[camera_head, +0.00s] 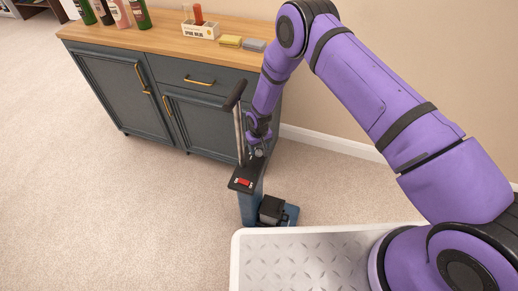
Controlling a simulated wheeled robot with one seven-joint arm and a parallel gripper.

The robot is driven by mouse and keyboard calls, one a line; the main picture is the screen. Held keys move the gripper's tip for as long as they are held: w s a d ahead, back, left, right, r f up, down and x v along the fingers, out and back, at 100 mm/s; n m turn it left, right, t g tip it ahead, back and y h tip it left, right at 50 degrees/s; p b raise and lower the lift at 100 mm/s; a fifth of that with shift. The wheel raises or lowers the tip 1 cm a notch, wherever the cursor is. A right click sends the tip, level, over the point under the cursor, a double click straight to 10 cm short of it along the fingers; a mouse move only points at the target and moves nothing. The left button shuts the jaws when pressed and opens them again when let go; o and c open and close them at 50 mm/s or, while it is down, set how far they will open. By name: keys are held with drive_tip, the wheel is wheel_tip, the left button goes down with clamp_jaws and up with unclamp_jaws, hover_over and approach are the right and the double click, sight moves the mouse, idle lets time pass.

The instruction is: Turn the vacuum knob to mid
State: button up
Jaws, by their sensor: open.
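The vacuum (250,205) stands upright on the carpet in front of the cabinet, with a blue body, a black top panel, a metal stem and a black handle (235,95). A small red control (243,182) with pale marks beside it sits on the front of the top panel. I cannot tell whether this is the knob, or read its setting. My gripper (258,153) is open and points down at the rear of the top panel, just right of the stem. Its fingertips are small and partly hidden, so I cannot tell whether they touch anything.
A dark cabinet (105,85) with a wooden top stands behind the vacuum. On it are several bottles (121,13), a white box (200,30), and a yellow sponge (230,41) beside a grey one (254,45). Open carpet (120,200) lies to the left.

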sight(259, 152)
drive_tip(key=shift+f, duration=1.6)
drive_tip(key=c, duration=0.9)
